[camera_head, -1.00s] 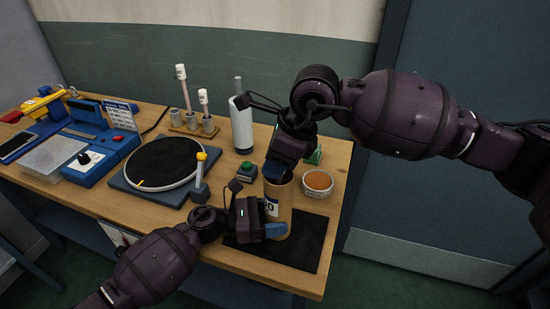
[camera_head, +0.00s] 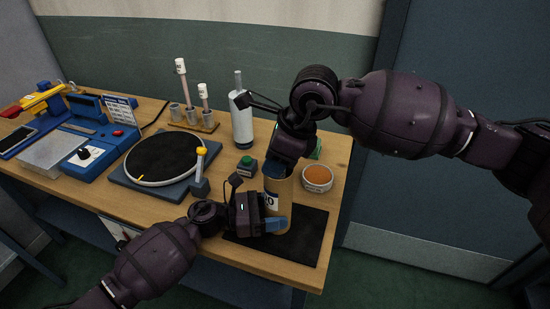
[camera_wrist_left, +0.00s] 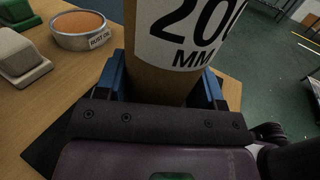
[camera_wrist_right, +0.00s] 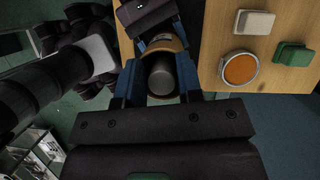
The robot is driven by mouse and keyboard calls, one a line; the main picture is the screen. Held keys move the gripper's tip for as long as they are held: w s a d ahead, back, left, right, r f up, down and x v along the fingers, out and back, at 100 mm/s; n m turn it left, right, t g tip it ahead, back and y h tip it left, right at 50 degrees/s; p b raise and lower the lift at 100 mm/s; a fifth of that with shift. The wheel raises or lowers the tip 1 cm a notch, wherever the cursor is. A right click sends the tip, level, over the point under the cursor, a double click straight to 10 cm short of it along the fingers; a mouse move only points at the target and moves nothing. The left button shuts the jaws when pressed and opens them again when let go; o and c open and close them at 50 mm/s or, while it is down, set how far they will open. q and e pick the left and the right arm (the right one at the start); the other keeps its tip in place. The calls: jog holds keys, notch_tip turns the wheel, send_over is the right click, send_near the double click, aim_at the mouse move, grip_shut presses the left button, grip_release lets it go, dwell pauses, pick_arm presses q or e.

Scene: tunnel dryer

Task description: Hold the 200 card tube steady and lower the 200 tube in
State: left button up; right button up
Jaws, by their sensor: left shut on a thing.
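The brown card tube (camera_head: 283,218) stands upright on the black mat, with a white "200 MM" label (camera_wrist_left: 190,35) that shows large in the left wrist view. My left gripper (camera_head: 276,224) is shut on the card tube low on its body, one blue finger on each side. My right gripper (camera_head: 279,166) is at the tube's mouth, pointing down. In the right wrist view a grey tube (camera_wrist_right: 162,80) sits inside the card tube's rim (camera_wrist_right: 163,43), between the blue fingers of my right gripper (camera_wrist_right: 160,75). Whether those fingers press on it is unclear.
A bowl labelled "RUST" (camera_head: 317,179) stands close right of the card tube. The black mat (camera_head: 305,240) is clear to the right.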

jog(key=shift+o, duration=0.3)
jog(key=shift+o, duration=0.3)
jog(key=shift+r, duration=3.5)
pick_arm(q)
jog(key=o, duration=1)
jog(key=shift+a, duration=0.15)
